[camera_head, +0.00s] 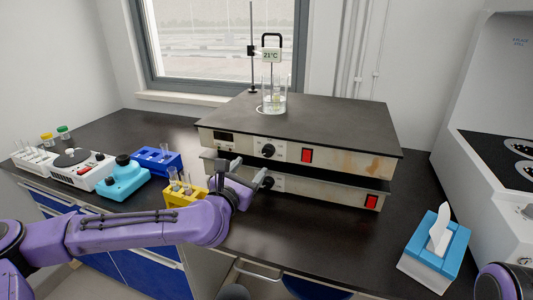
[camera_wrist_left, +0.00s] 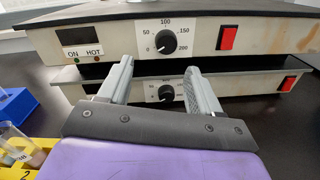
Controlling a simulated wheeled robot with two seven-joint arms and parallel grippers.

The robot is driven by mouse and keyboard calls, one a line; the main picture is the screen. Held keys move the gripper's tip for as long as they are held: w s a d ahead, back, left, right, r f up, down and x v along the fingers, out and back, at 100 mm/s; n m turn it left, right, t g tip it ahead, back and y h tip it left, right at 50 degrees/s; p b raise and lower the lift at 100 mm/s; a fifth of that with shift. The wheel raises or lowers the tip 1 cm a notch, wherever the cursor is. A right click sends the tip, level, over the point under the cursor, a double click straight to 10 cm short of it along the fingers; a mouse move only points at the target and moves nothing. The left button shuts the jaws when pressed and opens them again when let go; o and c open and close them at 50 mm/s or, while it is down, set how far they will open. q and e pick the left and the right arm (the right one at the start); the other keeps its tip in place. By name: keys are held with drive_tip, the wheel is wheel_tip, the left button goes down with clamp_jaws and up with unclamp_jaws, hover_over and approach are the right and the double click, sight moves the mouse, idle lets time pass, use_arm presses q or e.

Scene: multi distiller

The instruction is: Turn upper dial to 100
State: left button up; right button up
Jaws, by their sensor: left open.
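The upper dial (camera_head: 268,151) is a round black knob on the front of the upper hotplate (camera_head: 350,163). In the left wrist view the dial (camera_wrist_left: 166,41) sits among the marks 0, 50, 100, 150 and 200, and its white mark appears to point down-left towards 0. My left gripper (camera_head: 250,173) is open and empty in front of the hotplates. In the left wrist view its fingertips (camera_wrist_left: 160,67) lie below the upper dial, one to each side of the lower dial (camera_wrist_left: 166,92) in the picture. My right gripper is out of view.
The lower hotplate (camera_head: 325,190) is directly under the upper one. A beaker (camera_head: 274,95) stands on top beside a 21°C display (camera_head: 271,55). A yellow tube rack (camera_head: 184,195) is close to my left gripper. A tissue box (camera_head: 436,252) stands at the right.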

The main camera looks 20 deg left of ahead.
sight(266, 153)
use_arm(q)
drive_tip(key=w, duration=0.2)
drive_tip(key=w+d+p, duration=0.1)
drive_tip(key=w, duration=0.2)
drive_tip(key=w+d, duration=0.1)
drive_tip(key=w, duration=0.2)
drive_tip(key=shift+w, duration=0.1)
drive_tip(key=shift+a+p, duration=0.1)
drive_tip(key=shift+p, duration=0.2)
drive_tip(key=shift+r, duration=0.1)
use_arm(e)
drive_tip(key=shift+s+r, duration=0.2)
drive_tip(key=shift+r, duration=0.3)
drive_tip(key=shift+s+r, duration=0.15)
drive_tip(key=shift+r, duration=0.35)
use_arm(q)
drive_tip(key=shift+w, duration=0.1)
drive_tip(key=shift+c, duration=0.6)
drive_tip(key=c, duration=0.9)
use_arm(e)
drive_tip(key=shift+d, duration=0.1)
